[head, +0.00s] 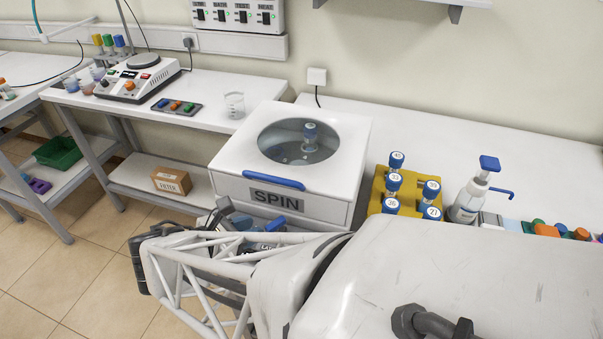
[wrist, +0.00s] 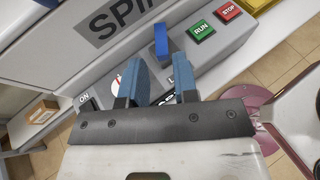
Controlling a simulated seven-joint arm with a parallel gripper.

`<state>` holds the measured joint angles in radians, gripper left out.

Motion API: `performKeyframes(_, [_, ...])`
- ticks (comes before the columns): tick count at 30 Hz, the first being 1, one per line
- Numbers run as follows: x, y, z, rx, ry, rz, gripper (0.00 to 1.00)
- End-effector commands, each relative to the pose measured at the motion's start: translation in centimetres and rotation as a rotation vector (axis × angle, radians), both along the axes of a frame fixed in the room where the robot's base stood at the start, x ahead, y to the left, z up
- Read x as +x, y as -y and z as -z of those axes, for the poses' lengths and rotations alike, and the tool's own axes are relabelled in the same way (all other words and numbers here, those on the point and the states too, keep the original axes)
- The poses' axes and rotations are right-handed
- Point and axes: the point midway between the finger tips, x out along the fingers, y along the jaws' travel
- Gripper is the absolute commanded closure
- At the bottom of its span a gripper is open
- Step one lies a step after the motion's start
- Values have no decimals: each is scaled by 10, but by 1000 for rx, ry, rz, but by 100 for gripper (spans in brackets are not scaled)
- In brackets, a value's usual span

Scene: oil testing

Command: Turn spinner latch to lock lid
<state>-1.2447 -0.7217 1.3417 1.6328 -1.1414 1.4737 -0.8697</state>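The white spinner (head: 230,150) stands on the bench with its lid down and "SPIN" on its front. The lid has a round clear window (head: 275,150) and a blue handle (head: 273,180). A blue-capped tube (head: 310,135) shows through the window. In the wrist view, an upright blue latch (wrist: 161,40) stands on the front panel, left of the green RUN button (wrist: 201,30). My gripper (wrist: 161,62) is open, its two blue fingers apart and pointing at the latch. The latch lies just beyond the fingertips, in line with the gap; I cannot tell whether they touch it.
The red STOP button (wrist: 228,11) is beside RUN. A yellow rack (head: 408,188) of capped tubes and a pump bottle (head: 470,198) stand right of the spinner. A beaker (head: 234,105) stands on the left bench. The bench behind the rack is clear.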

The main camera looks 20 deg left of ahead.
Motion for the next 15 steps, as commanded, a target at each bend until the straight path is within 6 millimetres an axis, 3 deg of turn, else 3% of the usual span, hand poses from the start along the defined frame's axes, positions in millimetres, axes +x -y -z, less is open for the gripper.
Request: performKeyframes(15, [17,10,8,-1,1,1,72])
